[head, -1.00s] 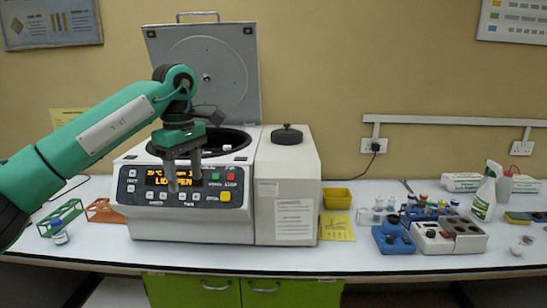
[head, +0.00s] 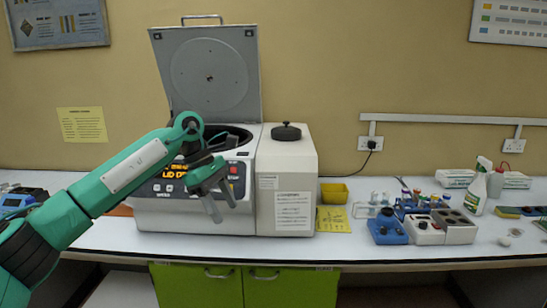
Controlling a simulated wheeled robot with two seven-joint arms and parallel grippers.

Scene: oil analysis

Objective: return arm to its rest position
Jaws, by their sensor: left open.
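My left gripper (head: 222,201) is open and empty. It hangs in front of the right part of the centrifuge's front panel, with its fingers pointing down. My green left arm comes in from the lower left and covers part of the panel and the bench. The white centrifuge (head: 180,220) stands on the bench with its grey lid (head: 210,75) raised. Its display is partly hidden behind my arm. My right gripper is not in view.
A yellow bin (head: 335,193) stands right of the centrifuge. Farther right are a blue device (head: 387,230), a grey block (head: 455,228) and a spray bottle (head: 478,192). A blue-grey device (head: 18,200) sits at the far left. The bench front (head: 330,250) is clear.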

